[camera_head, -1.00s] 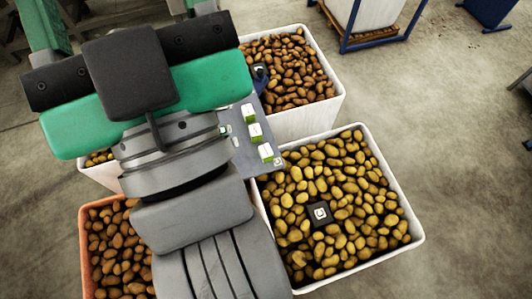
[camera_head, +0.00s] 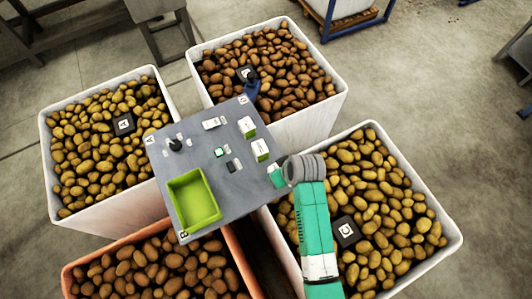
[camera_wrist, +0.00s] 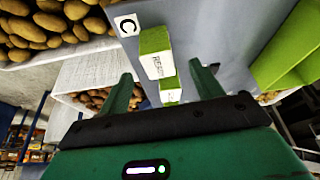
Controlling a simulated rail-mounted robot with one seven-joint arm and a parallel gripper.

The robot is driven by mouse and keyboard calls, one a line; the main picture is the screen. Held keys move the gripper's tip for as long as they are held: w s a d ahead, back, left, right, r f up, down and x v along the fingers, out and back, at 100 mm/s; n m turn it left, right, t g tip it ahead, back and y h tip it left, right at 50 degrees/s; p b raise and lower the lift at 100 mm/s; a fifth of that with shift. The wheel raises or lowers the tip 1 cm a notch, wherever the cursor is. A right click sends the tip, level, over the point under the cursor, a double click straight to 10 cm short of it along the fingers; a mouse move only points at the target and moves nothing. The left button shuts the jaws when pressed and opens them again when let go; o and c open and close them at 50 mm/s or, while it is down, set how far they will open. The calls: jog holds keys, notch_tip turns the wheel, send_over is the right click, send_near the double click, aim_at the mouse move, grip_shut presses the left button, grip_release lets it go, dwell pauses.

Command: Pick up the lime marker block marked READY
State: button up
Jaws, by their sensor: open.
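The lime block marked READY (camera_wrist: 157,58), with a white lettered face, stands on the grey panel near its C corner in the wrist view. Another lime-and-white block (camera_wrist: 170,86) is behind it. The head view shows two such blocks, one at the panel's edge (camera_head: 247,127) and one closer to my gripper (camera_head: 261,150); their lettering is too small to read. My gripper (camera_head: 274,174) is at the panel's right corner and hides the READY block there. In the wrist view my gripper (camera_wrist: 164,84) is open and empty, its fingers apart, with the READY block ahead between their lines.

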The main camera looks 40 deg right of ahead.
jog(key=shift+x, duration=1)
jog(key=shift+b+x, duration=0.45)
jog(key=shift+x, duration=2.3)
jog(key=shift+w+d, duration=0.2)
jog(key=c, duration=1.1)
jog(key=shift+r, duration=0.2)
